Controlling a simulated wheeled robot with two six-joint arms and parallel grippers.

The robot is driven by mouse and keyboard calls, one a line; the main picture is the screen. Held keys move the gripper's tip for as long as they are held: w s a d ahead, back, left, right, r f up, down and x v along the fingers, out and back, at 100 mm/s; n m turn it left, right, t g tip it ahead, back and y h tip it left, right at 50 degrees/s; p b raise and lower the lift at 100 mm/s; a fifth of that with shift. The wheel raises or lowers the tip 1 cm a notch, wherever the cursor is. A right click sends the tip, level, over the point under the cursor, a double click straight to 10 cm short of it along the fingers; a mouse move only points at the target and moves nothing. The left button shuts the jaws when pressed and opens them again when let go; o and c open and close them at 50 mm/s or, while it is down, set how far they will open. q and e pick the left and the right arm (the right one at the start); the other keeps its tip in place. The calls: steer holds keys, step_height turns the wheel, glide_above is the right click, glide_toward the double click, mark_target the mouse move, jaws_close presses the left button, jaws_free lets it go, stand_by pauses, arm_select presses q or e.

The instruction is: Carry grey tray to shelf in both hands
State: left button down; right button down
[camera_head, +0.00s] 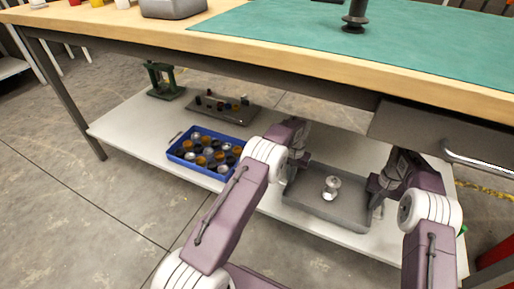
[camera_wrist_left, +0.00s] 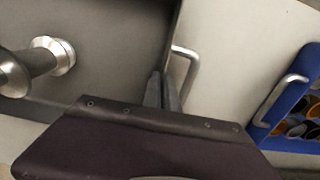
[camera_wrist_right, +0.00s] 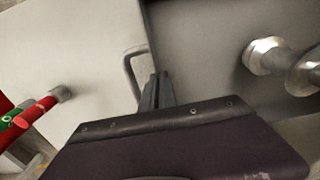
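The grey tray (camera_head: 315,205) is at the right part of the white lower shelf (camera_head: 130,125) under the workbench, close to its front edge. A shiny metal piece (camera_head: 331,188) stands inside it. My left gripper (camera_wrist_left: 162,88) is at the tray's left end wall, beside a wire handle (camera_wrist_left: 193,72). My right gripper (camera_wrist_right: 156,90) is at the right end wall, beside another wire handle (camera_wrist_right: 130,72). Both finger pairs look closed together on the end walls. The fingertips are hidden in the head view. I cannot tell whether the tray touches the shelf.
A blue tray (camera_head: 178,156) of small cups sits left of the grey tray. A dark plate (camera_head: 222,110) with small parts and a green stand (camera_head: 162,82) are further back. The bench top (camera_head: 240,52) overhangs the shelf, with a drawer (camera_head: 430,135) at right.

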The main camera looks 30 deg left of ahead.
arm_select(q)
steer(key=shift+f+b, duration=0.35)
steer(key=shift+f, duration=0.25)
arm_select(e)
steer(key=shift+f, duration=0.6)
arm_select(q)
steer(key=c, duration=2)
jaws_free()
steer(key=shift+f, duration=0.1)
arm_select(e)
steer(key=c, duration=2)
jaws_free()
steer(key=shift+f, duration=0.1)
arm_select(q)
steer(key=o, duration=0.3)
arm_select(e)
steer(key=o, duration=0.4)
steer(key=shift+c, duration=0.2)
arm_select(q)
step_height(320, 180, up, 12)
steer(key=shift+r, duration=0.15)
arm_select(e)
step_height(320, 180, up, 12)
